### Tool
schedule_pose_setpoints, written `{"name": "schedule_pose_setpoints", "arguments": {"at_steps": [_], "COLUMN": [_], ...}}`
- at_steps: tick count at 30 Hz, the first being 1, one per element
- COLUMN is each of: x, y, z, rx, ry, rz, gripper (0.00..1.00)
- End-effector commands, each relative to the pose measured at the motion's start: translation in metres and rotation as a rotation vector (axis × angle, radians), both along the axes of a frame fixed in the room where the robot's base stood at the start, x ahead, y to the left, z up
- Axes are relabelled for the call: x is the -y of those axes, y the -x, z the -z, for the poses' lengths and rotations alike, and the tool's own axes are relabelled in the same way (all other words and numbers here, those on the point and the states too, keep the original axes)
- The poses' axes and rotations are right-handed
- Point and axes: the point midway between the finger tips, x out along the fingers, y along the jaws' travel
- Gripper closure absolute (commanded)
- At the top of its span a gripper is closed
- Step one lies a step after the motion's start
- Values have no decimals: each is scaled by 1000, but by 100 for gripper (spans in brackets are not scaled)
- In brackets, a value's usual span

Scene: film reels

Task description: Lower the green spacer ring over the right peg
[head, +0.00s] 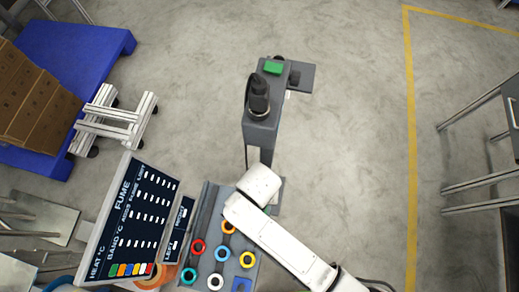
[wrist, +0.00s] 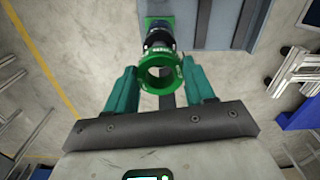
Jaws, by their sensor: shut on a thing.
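In the wrist view my gripper (wrist: 160,80) is shut on the green spacer ring (wrist: 160,73), with one teal finger on each side. The ring's open hole faces the camera. Just beyond it, higher in the picture, a dark upright part with a pale band, probably the right peg (wrist: 158,38), rises from a green square base (wrist: 158,21). I cannot tell how far apart ring and peg are, or whether they touch. In the head view my white arm hides the gripper and the held ring.
A grey panel (head: 208,218) with several coloured rings lies beside my arm. A tilted label board (head: 133,215) stands left of it. A grey column (head: 262,130) with a black cylinder (head: 258,97) and green block (head: 272,67) stands ahead. Open floor lies to the right.

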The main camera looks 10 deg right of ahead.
Motion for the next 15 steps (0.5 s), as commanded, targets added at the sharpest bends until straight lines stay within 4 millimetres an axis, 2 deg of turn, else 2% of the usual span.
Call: {"name": "schedule_pose_setpoints", "arguments": {"at_steps": [15], "x": [0], "y": [0], "z": [7], "rx": [0], "ry": [1], "rz": [1], "gripper": [78]}}
